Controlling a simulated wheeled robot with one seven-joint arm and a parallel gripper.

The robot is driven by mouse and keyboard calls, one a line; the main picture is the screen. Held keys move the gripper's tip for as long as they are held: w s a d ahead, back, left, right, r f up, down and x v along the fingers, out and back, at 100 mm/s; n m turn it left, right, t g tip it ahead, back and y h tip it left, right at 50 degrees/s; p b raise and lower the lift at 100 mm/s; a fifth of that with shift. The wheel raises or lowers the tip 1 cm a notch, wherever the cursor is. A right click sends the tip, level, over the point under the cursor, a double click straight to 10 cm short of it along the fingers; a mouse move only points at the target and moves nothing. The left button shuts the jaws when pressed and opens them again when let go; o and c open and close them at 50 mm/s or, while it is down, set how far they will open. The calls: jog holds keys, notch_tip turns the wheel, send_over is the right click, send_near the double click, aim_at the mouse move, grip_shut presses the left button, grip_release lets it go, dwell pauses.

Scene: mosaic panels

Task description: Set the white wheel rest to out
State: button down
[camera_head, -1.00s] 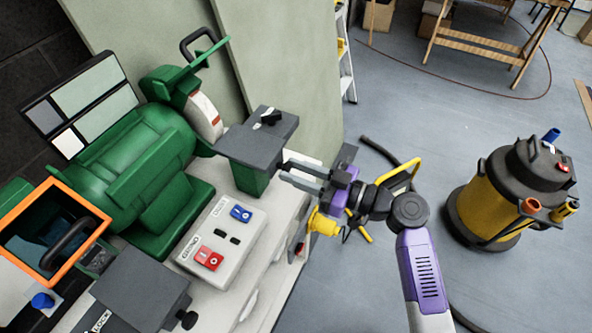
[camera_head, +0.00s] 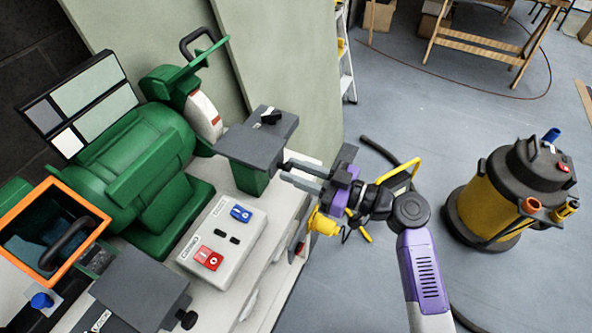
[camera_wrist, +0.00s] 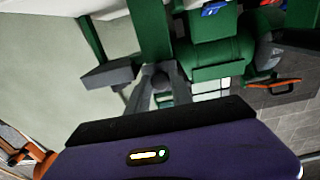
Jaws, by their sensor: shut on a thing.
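The white wheel (camera_head: 203,117) shows its pale face at the right end of the green grinder (camera_head: 135,155). Its rest (camera_head: 258,140) is a dark grey plate on a green support, in front of the wheel. A dark lever with a small white label (camera_head: 270,118) sits on the plate. My gripper (camera_head: 287,169) reaches in from the right, at the plate's right edge. Its fingers are shut on a dark round knob, seen between the fingertips in the wrist view (camera_wrist: 160,80). The fingers partly hide the knob.
A control box with a red switch (camera_head: 208,258) and a blue switch (camera_head: 241,214) stands below the rest. Another grey rest (camera_head: 140,285) is at the lower left, near an orange-framed guard (camera_head: 8,240). A yellow vacuum (camera_head: 487,205) stands on the open floor at right.

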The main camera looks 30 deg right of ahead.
jog(key=shift+b+v, duration=0.85)
jog(key=shift+v, duration=0.1)
jog(key=c, duration=1.1)
grip_release()
jog(key=shift+c, duration=0.2)
jog(key=shift+s+d, duration=0.1)
jog(key=shift+s, duration=0.05)
jog(key=b+v, duration=0.1)
jog(key=v, duration=0.6)
jog(key=shift+s+d+b, duration=0.2)
jog(key=shift+s+b, duration=0.05)
jog(key=shift+b, duration=0.05)
